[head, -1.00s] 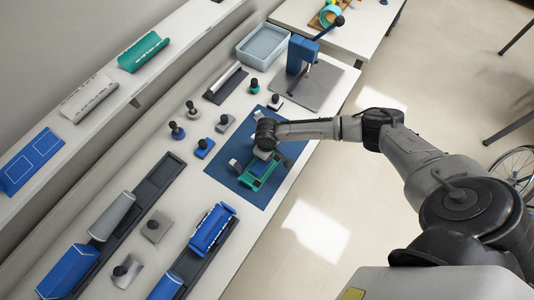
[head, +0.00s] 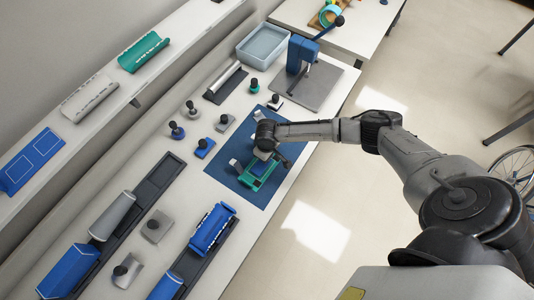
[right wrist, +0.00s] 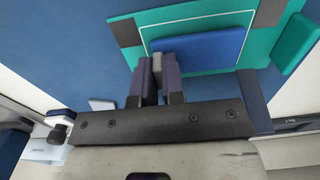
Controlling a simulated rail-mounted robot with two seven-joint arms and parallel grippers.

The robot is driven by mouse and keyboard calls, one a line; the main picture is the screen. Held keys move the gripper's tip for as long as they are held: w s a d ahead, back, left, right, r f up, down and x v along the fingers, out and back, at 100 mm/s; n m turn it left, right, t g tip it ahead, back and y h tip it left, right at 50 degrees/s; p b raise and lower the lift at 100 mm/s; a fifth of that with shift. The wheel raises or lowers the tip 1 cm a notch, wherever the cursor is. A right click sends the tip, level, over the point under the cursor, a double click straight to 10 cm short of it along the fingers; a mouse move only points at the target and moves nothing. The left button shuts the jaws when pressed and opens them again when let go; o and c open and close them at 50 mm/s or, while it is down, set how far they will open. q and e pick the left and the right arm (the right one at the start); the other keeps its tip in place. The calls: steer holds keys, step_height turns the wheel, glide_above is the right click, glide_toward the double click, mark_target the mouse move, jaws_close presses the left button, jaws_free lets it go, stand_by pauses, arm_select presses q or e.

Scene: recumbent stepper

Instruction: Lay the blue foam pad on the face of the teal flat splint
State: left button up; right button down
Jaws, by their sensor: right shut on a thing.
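The teal flat splint (right wrist: 265,50) lies on the blue mat, with a white outline on its face and dark patches at its corners. It also shows in the head view (head: 254,185), partly under my right gripper. The blue foam pad (right wrist: 205,46) is over the splint's face, within or close to the outline. I cannot tell whether it touches the face all over. My right gripper (right wrist: 158,75) is at the pad's near edge, shut on a narrow grey part that seems to belong to the pad. My left gripper is not in view.
The blue mat (head: 228,172) has small grey blocks on it. Several knobbed tools stand to its left, including a blue one (head: 204,147). A press on a grey plate (head: 318,88) and a pale bin (head: 262,45) stand behind. Dark racks with splints lie at front left.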

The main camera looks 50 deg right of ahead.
stand_by(0.3)
steer(key=shift+f, duration=0.35)
steer(key=c, duration=1.2)
jaws_free()
steer(key=shift+c, duration=0.2)
steer(key=shift+o, duration=0.5)
steer(key=shift+o, duration=0.3)
steer(key=shift+o, duration=1.3)
steer(key=shift+r, duration=0.15)
